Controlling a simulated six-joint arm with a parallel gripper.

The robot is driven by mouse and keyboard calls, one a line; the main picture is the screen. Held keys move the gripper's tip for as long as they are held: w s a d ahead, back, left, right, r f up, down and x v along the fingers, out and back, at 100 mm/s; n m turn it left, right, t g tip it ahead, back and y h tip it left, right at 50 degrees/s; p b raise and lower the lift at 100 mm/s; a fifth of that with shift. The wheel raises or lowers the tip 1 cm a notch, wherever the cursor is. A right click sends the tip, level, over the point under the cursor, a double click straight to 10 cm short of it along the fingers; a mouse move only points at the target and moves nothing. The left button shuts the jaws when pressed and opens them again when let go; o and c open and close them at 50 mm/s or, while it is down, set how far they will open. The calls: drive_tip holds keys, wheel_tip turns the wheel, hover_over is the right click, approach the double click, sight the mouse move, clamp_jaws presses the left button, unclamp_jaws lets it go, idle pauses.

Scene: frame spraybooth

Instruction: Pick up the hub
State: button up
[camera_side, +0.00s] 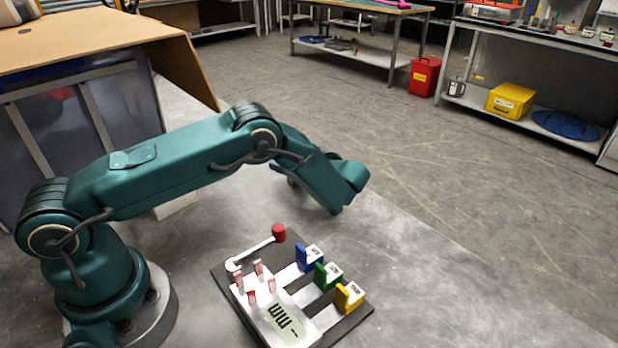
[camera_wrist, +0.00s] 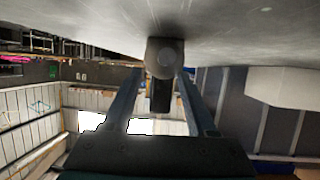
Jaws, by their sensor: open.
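What I take to be the hub (camera_wrist: 165,57) is a grey, round-ended piece in the wrist view, at the top middle against the grey table surface, with a dark part below it. My gripper (camera_wrist: 165,76) is open, its two fingers reaching toward the hub, one on each side in the picture. I cannot tell whether they touch it. In the side view my gripper (camera_side: 283,171) is mostly hidden behind my wrist. A small grey bit (camera_side: 293,183) shows under it, possibly the hub.
A dark board (camera_side: 218,272) in front carries a red-knobbed lever (camera_side: 279,233), pink pegs (camera_side: 258,267), and blue (camera_side: 303,258), green (camera_side: 322,276) and yellow (camera_side: 344,298) blocks. A pale block (camera_wrist: 285,87) lies right in the wrist view. The table right of the board is clear.

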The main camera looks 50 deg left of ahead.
clamp_jaws()
idle(1.3)
